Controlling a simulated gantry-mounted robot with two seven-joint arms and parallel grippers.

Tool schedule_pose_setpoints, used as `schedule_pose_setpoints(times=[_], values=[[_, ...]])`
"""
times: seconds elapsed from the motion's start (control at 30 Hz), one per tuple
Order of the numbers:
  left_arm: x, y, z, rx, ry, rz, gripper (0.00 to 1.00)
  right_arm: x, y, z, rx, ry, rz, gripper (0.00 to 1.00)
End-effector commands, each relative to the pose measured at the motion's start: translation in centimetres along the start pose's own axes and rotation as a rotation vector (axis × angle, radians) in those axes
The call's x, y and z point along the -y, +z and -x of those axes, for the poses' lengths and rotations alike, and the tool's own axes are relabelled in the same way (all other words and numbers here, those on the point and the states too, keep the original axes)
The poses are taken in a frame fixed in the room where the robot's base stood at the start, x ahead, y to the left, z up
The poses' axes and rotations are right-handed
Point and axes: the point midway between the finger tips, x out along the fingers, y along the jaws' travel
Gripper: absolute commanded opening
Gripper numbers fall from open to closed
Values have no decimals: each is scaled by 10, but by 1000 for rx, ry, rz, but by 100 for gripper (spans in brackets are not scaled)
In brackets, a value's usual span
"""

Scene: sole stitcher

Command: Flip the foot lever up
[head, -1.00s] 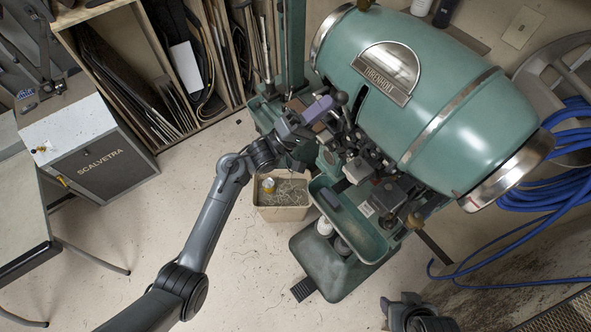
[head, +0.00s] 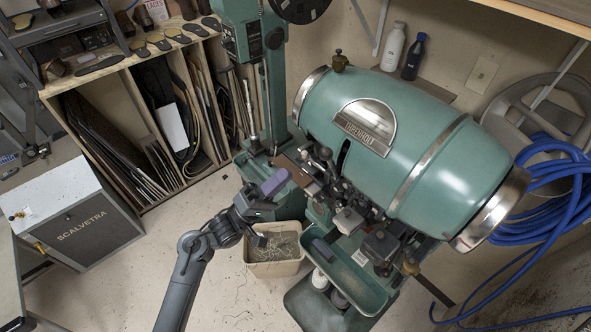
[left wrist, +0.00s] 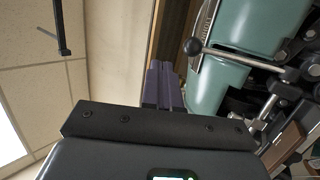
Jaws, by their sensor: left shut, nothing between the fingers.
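The green stitcher (head: 400,135) stands right of centre in the head view. A metal lever with a round dark knob (head: 325,153) juts from its left front, among other small levers; I cannot tell for sure that it is the foot lever. In the left wrist view the knob (left wrist: 193,46) and its rod (left wrist: 235,57) point left, just beyond the fingers. My left gripper (head: 275,182) has purple fingers, shut and empty, to the left of and apart from the knob. The fingers also show in the left wrist view (left wrist: 163,88). My right gripper is out of view.
A bin of scraps (head: 275,267) stands below my left gripper. A green tray (head: 350,276) hangs under the stitcher head. A green column (head: 252,60) and a rack of sheets (head: 110,130) stand behind. Blue hose (head: 560,200) hangs at the right.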

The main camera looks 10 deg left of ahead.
Motion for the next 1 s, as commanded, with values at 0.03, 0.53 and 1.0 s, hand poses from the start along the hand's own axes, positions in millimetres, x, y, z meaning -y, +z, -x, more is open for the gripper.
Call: schedule_pose_setpoints(times=[0.03, 0.53, 1.0], values=[[-2, 0, 12, -1, -2, -1, 0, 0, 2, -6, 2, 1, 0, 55], [-28, -2, 57, 0, -1, 0, 0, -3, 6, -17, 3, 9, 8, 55], [-28, -1, 58, -1, -2, 1, 0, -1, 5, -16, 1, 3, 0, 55]])
